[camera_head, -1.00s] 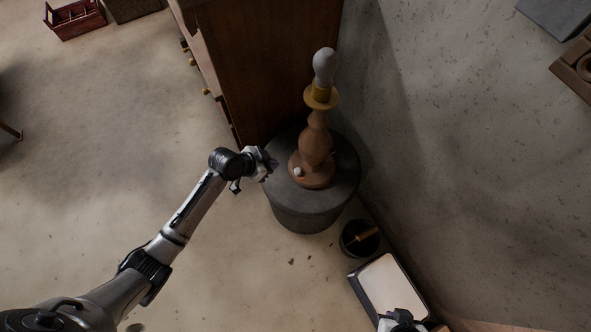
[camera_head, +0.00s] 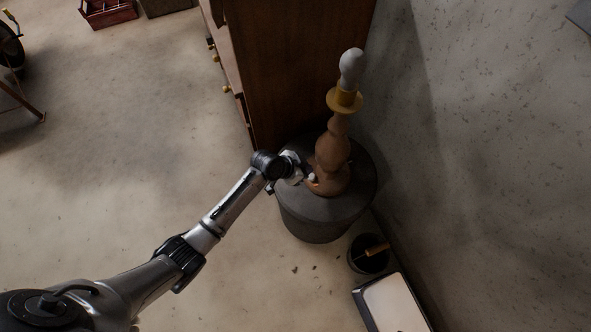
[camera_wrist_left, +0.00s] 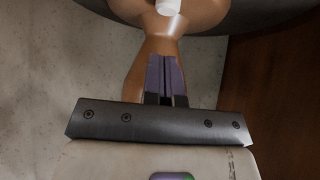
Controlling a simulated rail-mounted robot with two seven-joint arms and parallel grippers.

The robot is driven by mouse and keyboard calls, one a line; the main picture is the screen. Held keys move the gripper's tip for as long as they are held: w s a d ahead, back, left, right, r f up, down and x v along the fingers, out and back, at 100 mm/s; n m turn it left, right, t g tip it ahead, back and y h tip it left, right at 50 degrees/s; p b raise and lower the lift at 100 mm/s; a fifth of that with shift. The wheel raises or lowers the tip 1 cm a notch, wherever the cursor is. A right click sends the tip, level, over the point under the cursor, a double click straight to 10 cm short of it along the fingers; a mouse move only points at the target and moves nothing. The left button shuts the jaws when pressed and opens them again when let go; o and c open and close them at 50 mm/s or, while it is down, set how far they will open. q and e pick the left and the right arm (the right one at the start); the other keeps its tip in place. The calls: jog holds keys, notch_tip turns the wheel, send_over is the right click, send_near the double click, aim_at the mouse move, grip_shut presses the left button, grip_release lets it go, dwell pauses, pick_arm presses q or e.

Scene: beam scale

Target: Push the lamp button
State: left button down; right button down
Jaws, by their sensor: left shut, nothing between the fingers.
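The lamp (camera_head: 332,152) stands upright on a dark round stand (camera_head: 318,220). It has a turned brown body, a yellow collar and a pale, unlit-looking bulb (camera_head: 351,68) on top. A small white button (camera_head: 311,177) sits on the near left of its base. My left gripper (camera_head: 303,175) is shut and empty, close beside the button; whether they touch is not clear in the head view. In the left wrist view the shut fingers (camera_wrist_left: 166,76) point toward the lamp body (camera_wrist_left: 162,48), and the white button (camera_wrist_left: 168,6) shows at the top edge. My right gripper is out of view.
A wooden cabinet (camera_head: 290,70) stands behind the stand, and a concrete wall (camera_head: 480,150) is at the right. A dark pot (camera_head: 362,262) and a framed pale panel (camera_head: 393,306) lie in front of the wall. The floor at left is mostly clear.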

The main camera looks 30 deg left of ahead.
aim_at(313, 176)
pick_arm(q)
jog(key=f, duration=0.1)
jog(key=f+b, duration=0.1)
jog(key=f, duration=0.1)
jog(key=shift+w+d+f, duration=0.2)
jog(key=shift+f, duration=0.5)
jog(key=shift+f+b, duration=0.1)
jog(key=shift+b, duration=0.2)
